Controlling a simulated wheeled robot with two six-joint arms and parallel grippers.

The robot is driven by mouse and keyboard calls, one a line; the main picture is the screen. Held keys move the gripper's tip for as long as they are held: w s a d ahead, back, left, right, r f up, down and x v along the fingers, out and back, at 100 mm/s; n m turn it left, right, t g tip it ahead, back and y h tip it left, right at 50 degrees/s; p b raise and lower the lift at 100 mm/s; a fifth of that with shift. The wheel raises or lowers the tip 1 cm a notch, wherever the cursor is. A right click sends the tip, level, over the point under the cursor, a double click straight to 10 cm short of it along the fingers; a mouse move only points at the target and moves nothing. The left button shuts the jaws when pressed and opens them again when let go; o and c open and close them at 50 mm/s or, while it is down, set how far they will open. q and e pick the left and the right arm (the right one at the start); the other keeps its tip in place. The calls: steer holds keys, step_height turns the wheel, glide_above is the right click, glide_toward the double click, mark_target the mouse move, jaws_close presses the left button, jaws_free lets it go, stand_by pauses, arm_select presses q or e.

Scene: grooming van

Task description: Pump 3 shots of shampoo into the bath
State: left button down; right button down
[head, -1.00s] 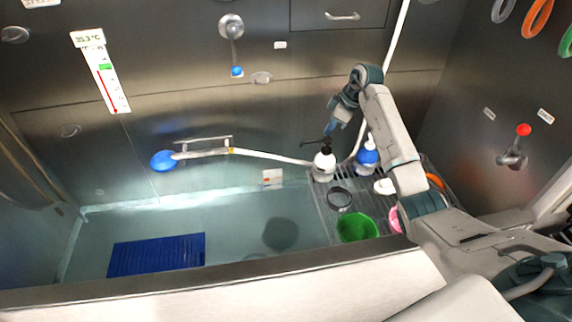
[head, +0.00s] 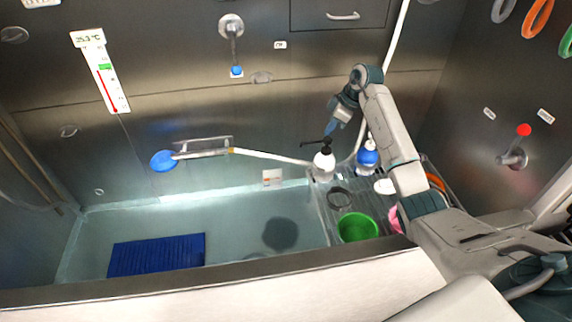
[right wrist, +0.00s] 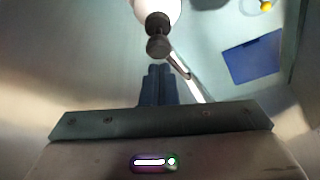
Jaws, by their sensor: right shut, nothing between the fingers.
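A white pump bottle (head: 323,163) with a black pump head (head: 326,146) stands at the left end of the slatted rack, beside the bath (head: 230,215). Its black spout points left toward the bath. My right gripper (head: 332,131) is shut and empty, just above the pump head; I cannot tell whether it touches it. In the right wrist view, the shut fingers (right wrist: 158,86) are close to the dark pump head (right wrist: 158,46), with the white bottle (right wrist: 160,10) behind it. Shallow clear water appears to cover the bath floor. My left gripper is not in view.
A blue bottle (head: 367,158) stands right of the white one. A green bowl (head: 357,228), a dark ring (head: 339,198) and a pink item lie on the rack (head: 325,213). A blue mat (head: 156,255) lies in the bath. A blue shower head (head: 163,161) hangs on the back wall.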

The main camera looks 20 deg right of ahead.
mark_target(327, 138)
steer(key=shift+f, duration=0.2)
steer(key=shift+f+b, duration=0.45)
steer(key=shift+f, duration=0.9)
steer(key=shift+r, duration=0.15)
steer(key=shift+r+p, duration=1.3)
steer(key=shift+f, duration=0.15)
